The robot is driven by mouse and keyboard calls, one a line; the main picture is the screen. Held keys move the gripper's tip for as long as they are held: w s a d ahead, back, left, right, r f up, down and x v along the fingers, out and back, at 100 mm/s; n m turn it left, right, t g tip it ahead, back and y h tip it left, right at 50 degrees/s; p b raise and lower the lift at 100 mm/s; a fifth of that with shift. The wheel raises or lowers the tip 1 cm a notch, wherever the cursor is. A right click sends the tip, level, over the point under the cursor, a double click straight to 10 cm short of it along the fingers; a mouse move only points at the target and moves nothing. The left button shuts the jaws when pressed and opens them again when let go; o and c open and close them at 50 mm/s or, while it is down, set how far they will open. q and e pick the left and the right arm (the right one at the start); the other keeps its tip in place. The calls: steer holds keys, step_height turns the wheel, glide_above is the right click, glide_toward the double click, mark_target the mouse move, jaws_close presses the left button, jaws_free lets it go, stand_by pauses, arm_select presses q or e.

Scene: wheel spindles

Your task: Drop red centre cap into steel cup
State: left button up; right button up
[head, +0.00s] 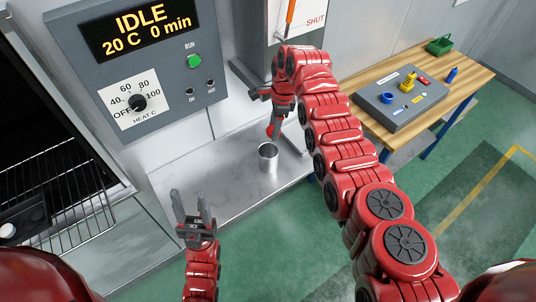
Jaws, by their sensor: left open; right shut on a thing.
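The steel cup (268,165) stands upright on the metal counter, its mouth facing up. My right gripper (273,129) points down just above and behind the cup in the head view. It is shut on a small red piece, the red centre cap (271,132), which shows at its fingertips near the cup's rim. Whether the cap is directly over the mouth I cannot tell. The inside of the cup is mostly hidden. My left gripper (191,206) is open and empty, fingers pointing away from me, in front of the counter's edge.
A grey control panel (195,95) reading IDLE stands behind the counter (215,175). An open oven with a wire rack (60,200) is at left. A lever unit marked SHUT (312,22) is behind my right arm. A wooden table (455,75) holds a grey fixture (405,100) and green basket (440,46).

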steer(key=shift+w+r, duration=0.1)
steer(key=shift+r, duration=0.05)
steer(key=shift+w, duration=0.1)
steer(key=shift+f, duration=0.8)
step_height(320, 180, down, 4)
steer(key=shift+f+b, duration=0.15)
steer(key=shift+b, duration=1.1)
steer(key=o, duration=1.4)
